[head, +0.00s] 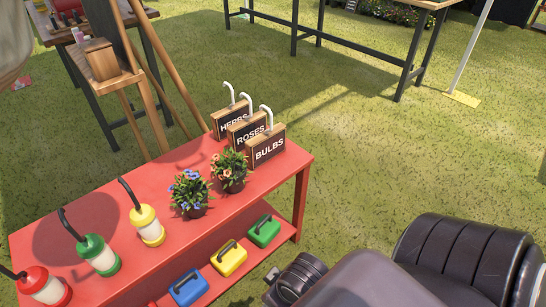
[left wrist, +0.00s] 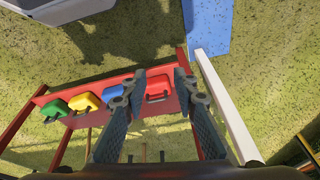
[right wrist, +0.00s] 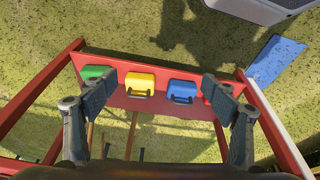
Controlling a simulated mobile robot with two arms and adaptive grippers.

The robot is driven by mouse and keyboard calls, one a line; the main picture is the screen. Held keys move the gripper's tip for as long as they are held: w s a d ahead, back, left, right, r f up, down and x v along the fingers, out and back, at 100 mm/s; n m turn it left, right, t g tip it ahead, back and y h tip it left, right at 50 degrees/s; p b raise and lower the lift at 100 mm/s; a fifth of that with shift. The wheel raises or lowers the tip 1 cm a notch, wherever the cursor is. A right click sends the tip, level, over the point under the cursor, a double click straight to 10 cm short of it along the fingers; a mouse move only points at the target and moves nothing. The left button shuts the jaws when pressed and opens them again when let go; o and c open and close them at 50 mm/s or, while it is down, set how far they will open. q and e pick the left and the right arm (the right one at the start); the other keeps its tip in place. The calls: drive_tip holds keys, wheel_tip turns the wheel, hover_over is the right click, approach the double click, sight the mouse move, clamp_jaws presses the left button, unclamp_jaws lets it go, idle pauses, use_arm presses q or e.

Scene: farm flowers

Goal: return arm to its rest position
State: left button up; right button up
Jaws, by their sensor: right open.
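My right gripper (right wrist: 158,85) shows in the right wrist view, with its fingers spread wide and nothing between them. Beyond it on the lower red shelf (right wrist: 125,101) lie a green case (right wrist: 95,73), a yellow case (right wrist: 139,84) and a blue case (right wrist: 182,91). My left gripper (left wrist: 160,76) shows in the left wrist view with a gap between its fingertips. A red case (left wrist: 157,93) shows in that gap, seemingly on the shelf beyond. Neither gripper can be made out in the head view; dark arm parts of mine fill its lower right.
The red table (head: 125,222) carries sign blocks, two flower pots and several lanterns, including a yellow one (head: 150,228). A wooden easel (head: 142,80) stands behind it. A long table (head: 340,52) stands at the back. Open grass (head: 380,150) lies to the right.

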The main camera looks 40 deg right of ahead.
use_arm(q)
drive_tip(key=shift+w, duration=0.15)
use_arm(e)
drive_tip(key=shift+s+d, duration=0.1)
